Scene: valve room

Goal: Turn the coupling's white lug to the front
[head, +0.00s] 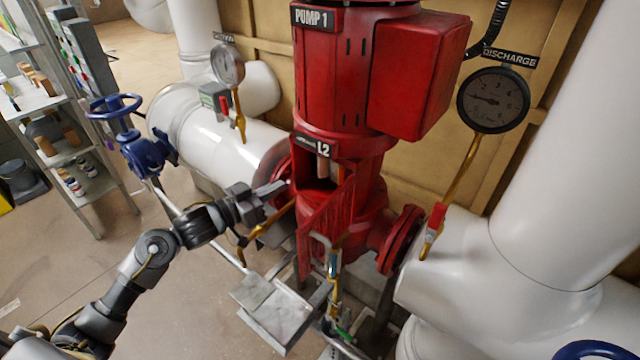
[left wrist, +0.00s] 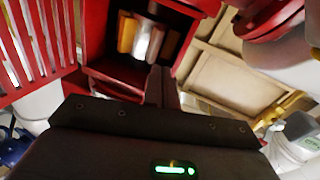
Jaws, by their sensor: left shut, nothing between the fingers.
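The coupling (head: 323,168) shows as a narrow pale-brown upright piece in the opening of the red pump, below the L2 label. In the left wrist view the coupling (left wrist: 127,35) shows orange-brown parts with a bright whitish part, perhaps the white lug (left wrist: 150,43), between them. My left gripper (head: 284,186) is just left of the opening, shut and empty, apart from the coupling in the head view. Its closed fingers (left wrist: 161,82) point toward the opening in the left wrist view. My right gripper is not in view.
A red slatted guard (head: 328,217) hangs open in front of the pump; it also shows in the left wrist view (left wrist: 38,42). A blue handwheel valve (head: 115,106) and white pipe (head: 205,130) stand left. A grey metal tray (head: 272,308) is below.

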